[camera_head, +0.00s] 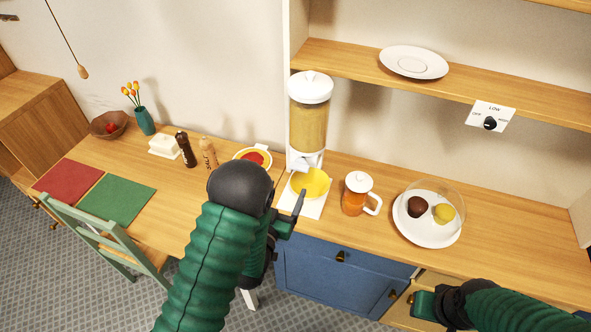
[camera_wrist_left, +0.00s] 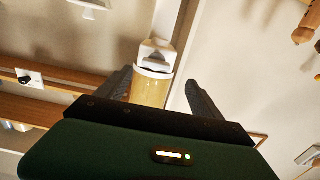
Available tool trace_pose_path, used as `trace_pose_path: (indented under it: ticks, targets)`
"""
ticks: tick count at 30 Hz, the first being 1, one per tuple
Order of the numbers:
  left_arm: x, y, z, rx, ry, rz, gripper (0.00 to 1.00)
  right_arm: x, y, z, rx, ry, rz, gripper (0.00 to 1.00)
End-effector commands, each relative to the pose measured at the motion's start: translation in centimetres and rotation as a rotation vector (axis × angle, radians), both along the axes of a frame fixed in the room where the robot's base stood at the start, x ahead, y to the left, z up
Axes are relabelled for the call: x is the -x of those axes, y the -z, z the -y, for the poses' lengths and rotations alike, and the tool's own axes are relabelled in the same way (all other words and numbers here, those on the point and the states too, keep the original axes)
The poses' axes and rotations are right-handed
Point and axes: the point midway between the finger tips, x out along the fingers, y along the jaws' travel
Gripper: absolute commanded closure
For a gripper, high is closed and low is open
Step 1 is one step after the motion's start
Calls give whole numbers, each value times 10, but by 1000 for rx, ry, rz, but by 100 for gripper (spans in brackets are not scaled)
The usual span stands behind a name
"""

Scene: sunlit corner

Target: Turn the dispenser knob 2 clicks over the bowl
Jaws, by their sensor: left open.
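The dispenser (camera_head: 309,125) is a clear column with a white lid and white lower part, filled with yellow-brown grains, standing upright against the shelf's side panel. Its white lower part (camera_wrist_left: 158,54) shows in the left wrist view, between my fingers and beyond them. I cannot make out the knob clearly. A yellow bowl (camera_head: 312,182) sits beneath the spout on a white mat (camera_head: 312,208). My left gripper (camera_head: 296,208) is open and empty, in front of the bowl and lower than the dispenser. My right gripper (camera_head: 424,304) is low at the right; its fingers are unclear.
An orange-filled jug (camera_head: 357,194) stands right of the bowl, then a plate (camera_head: 428,238) with a dark and a yellow item under a clear dome. A red-filled dish (camera_head: 252,154) and two bottles (camera_head: 186,148) stand to the left. A shelf (camera_head: 350,72) runs above.

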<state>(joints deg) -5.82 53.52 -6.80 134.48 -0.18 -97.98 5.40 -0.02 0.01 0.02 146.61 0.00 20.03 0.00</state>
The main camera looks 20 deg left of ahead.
Motion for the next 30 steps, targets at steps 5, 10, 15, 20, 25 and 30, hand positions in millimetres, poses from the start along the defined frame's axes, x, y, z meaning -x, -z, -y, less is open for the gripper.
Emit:
trace_pose_path:
  ticks: [5, 10, 15, 20, 25, 30]
  targets:
    - [-46, -5, 3, 0, 1, 2, 24, 0, -18, 0, 0, 1, -1, 70]
    - [-79, -2, 3, 1, 1, 0, 24, 1, -25, 0, 0, 1, -2, 70]
    - [-92, 0, 2, 2, 0, -2, 24, 0, -27, 0, 0, 1, -2, 70]
    - [-91, 0, 3, 1, 0, -1, 24, 1, -26, 0, 0, 1, -2, 70]
    - [-91, 0, 3, 1, 0, -1, 38, 1, -26, 0, 0, 0, -2, 70]
    - [-92, 0, 3, 1, -1, -2, 60, 0, -26, 0, 0, 1, -1, 70]
